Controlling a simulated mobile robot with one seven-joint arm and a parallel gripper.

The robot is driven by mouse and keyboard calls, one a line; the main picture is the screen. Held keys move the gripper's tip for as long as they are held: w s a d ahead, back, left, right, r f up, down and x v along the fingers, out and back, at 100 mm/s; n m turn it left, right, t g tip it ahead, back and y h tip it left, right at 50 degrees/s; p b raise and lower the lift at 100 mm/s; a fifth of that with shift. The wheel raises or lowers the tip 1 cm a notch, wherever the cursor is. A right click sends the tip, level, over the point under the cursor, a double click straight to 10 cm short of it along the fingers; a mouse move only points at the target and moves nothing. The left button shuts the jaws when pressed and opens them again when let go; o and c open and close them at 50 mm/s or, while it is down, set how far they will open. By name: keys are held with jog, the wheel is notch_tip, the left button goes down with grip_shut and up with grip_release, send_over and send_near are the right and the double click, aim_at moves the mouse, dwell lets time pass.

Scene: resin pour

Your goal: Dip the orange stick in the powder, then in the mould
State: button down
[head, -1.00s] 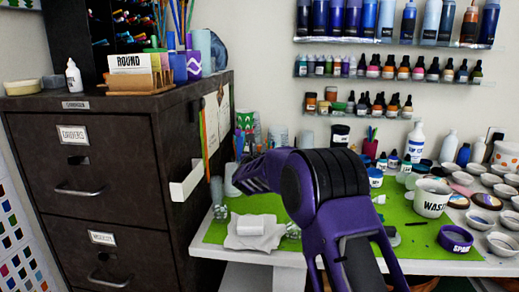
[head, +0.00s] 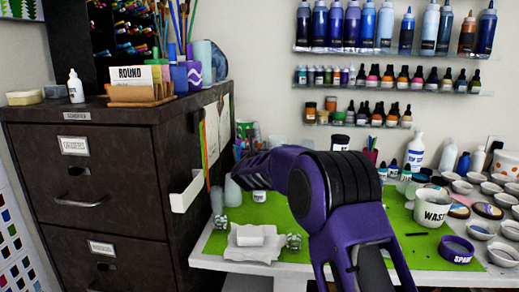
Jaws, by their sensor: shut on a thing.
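My purple arm rises from the bottom and bends left over the green mat (head: 285,210). Its far end is near the side of the dark cabinet, and my gripper's fingertips do not show. Thin sticks (head: 206,160), orange and green among them, stand upright along the cabinet's side at a white holder (head: 186,191). I cannot tell which one is the task's stick. A white block (head: 257,234) lies on a crumpled white sheet on the mat; I cannot tell whether it is the mould. Several small bowls (head: 480,229) stand at the right; the powder cannot be picked out.
The dark cabinet (head: 85,222) stands close on the left. Small clear pieces (head: 293,241) lie by the sheet. Shelves of bottles (head: 390,50) line the wall.

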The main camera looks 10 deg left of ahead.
jog(key=shift+r+p, duration=0.9)
jog(key=shift+r, duration=1.65)
jog(key=shift+s+f, duration=0.1)
